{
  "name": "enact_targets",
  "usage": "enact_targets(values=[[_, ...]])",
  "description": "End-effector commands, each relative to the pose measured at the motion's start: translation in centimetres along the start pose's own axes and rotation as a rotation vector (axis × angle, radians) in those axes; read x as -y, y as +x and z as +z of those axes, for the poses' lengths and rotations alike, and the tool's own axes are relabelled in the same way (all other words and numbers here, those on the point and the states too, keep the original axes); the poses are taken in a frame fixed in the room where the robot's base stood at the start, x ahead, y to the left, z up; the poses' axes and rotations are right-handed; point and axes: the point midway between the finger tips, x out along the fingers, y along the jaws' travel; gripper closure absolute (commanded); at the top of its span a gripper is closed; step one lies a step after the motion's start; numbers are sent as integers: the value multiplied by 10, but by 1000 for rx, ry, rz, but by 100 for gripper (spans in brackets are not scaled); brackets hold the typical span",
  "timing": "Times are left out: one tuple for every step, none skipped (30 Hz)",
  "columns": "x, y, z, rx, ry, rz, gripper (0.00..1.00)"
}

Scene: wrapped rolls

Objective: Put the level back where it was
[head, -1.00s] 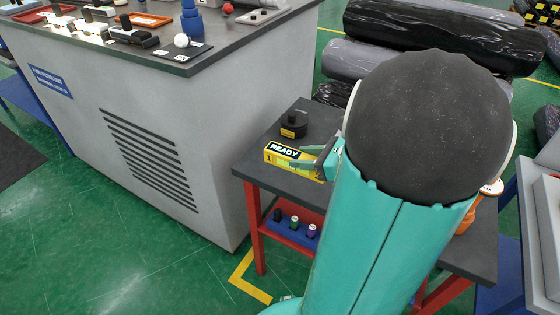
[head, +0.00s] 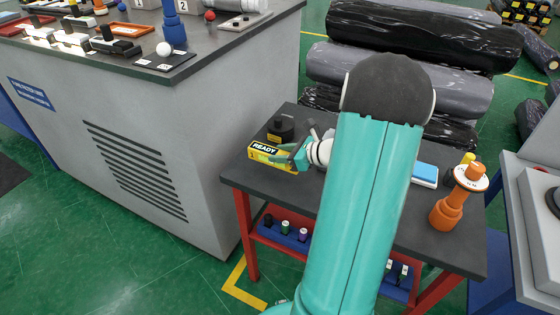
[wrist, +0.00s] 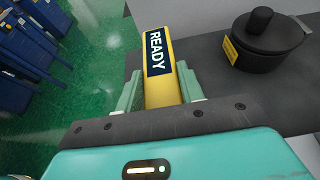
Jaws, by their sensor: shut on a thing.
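A yellow bar with a black-and-white READY label (head: 262,151) is at the left end of the dark side table (head: 290,190). No other thing in view shows clearly as a level. My gripper (head: 287,158) is shut on the bar from its right side. In the wrist view the bar (wrist: 157,55) lies between the two green fingers of my gripper (wrist: 160,84), label facing up. The bar overlaps the table's edge in the wrist view; I cannot tell whether it touches the tabletop. My arm hides the middle of the table.
A round black knobbed pot (head: 281,128) stands just behind the bar. A blue-topped block (head: 425,173) and an orange stand (head: 452,205) are on the table's right part. A grey bench (head: 130,130) rises at left. Wrapped rolls (head: 410,35) lie behind.

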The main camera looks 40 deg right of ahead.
Motion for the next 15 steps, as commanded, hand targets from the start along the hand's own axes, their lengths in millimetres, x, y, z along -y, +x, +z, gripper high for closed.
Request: enact_targets(values=[[1, 3, -1, 1, 0, 1, 100], [2, 4, -2, 2, 0, 1, 100], [4, 7, -3, 2, 0, 1, 100], [5, 9, -4, 2, 0, 2, 100], [6, 12, -6, 2, 1, 2, 100], [5, 14, -13, 2, 3, 3, 100], [5, 15, -18, 2, 3, 3, 100], [5, 17, -22, 2, 3, 3, 100], [5, 19, -27, 2, 2, 3, 100], [5, 20, -30, 2, 2, 3, 100], [5, 21, -32, 2, 1, 2, 100], [5, 22, -33, 2, 0, 2, 100], [5, 22, -33, 2, -1, 1, 100], [5, 22, -33, 2, -2, 1, 100], [5, 21, -33, 2, -2, 1, 100]])
